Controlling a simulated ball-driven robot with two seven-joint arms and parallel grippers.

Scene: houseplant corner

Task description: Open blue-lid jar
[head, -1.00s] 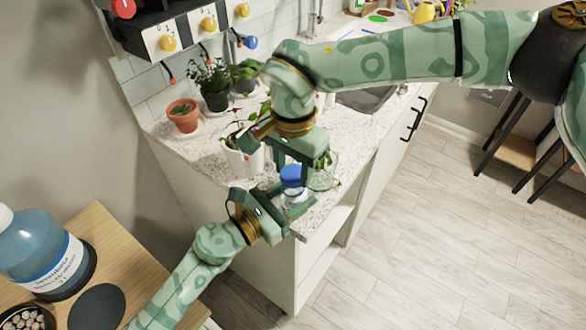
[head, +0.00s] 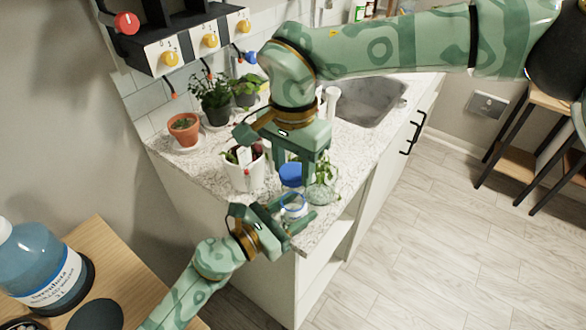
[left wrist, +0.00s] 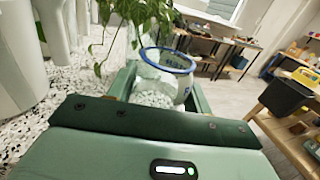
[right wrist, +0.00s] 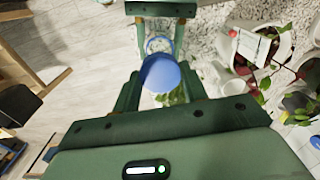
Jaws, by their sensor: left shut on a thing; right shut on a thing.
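The clear jar (head: 294,209) stands upright near the counter's front corner. My left gripper (head: 291,213) is shut around its body. In the left wrist view the jar (left wrist: 160,87) shows an open mouth with a blue rim and white pellets inside. My right gripper (head: 298,172) comes from above and is shut on the blue lid (head: 291,173). The lid is apart from the jar, a little above its mouth. The right wrist view shows the lid (right wrist: 160,73) between the fingers, with the jar's blue rim (right wrist: 159,44) beyond it.
A clear glass vessel with a green cutting (head: 322,194) stands close to the right of the jar. A white pot (head: 244,171) is just left of it. A terracotta pot (head: 184,129) and leafy plants stand further back. The counter edge (head: 338,218) is near.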

